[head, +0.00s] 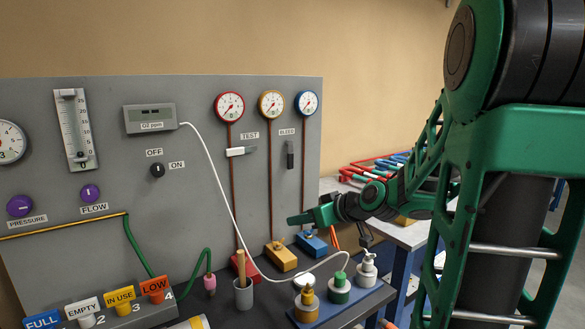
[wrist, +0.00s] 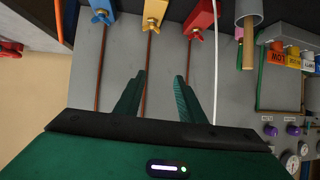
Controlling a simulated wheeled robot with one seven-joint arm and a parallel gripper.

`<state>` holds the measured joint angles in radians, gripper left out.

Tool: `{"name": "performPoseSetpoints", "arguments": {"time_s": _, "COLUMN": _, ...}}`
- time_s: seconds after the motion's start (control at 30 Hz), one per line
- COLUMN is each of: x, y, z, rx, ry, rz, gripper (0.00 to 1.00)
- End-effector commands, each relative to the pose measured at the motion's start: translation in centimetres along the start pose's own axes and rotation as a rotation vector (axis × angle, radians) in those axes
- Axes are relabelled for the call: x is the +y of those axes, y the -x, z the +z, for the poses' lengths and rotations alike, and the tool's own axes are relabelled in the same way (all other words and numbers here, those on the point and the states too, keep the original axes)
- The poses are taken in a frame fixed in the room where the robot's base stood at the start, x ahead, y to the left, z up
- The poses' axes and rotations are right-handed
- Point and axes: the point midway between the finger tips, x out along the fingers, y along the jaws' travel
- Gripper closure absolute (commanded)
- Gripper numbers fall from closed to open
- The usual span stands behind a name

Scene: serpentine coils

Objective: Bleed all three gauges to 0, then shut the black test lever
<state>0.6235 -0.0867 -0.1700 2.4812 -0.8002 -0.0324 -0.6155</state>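Three gauges hang on the grey panel in the head view: red-rimmed (head: 229,106), yellow-rimmed (head: 271,104) and blue-rimmed (head: 307,103). Their needles are too small to read surely. Pipes run down to a red block (head: 240,268), a yellow block (head: 281,257) and a blue block (head: 313,243), each with a small wing handle. The white lever (head: 241,151) under TEST lies level; the black lever (head: 290,155) under BLEED hangs upright. My gripper (head: 297,219) is open and empty before the panel, above the blocks. In the wrist view its fingers (wrist: 160,78) point toward the panel.
A white cable (head: 222,190) crosses the panel and loops over the bench. A cup with a wooden handle (head: 243,292) stands beside the red block. Several capped bottles on a blue tray (head: 335,312) stand in front. A side table with tools (head: 405,235) is at right.

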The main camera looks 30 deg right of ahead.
Motion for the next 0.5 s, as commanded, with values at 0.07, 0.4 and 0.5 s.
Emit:
{"name": "performPoseSetpoints", "arguments": {"time_s": 0.07, "x": 1.9, "y": -0.4, "z": -3.1, "rx": 0.148, "ry": 0.01, "rz": 0.019, "gripper": 0.64}}
{"name": "performPoseSetpoints", "arguments": {"time_s": 0.4, "x": 7.2, "y": 1.9, "z": -10.3, "rx": 0.501, "ry": 0.007, "rz": 0.126, "gripper": 0.64}}
{"name": "performPoseSetpoints", "arguments": {"time_s": 0.5, "x": 7.4, "y": 1.6, "z": -10.9, "rx": 0.516, "ry": 0.007, "rz": 0.131, "gripper": 0.64}}
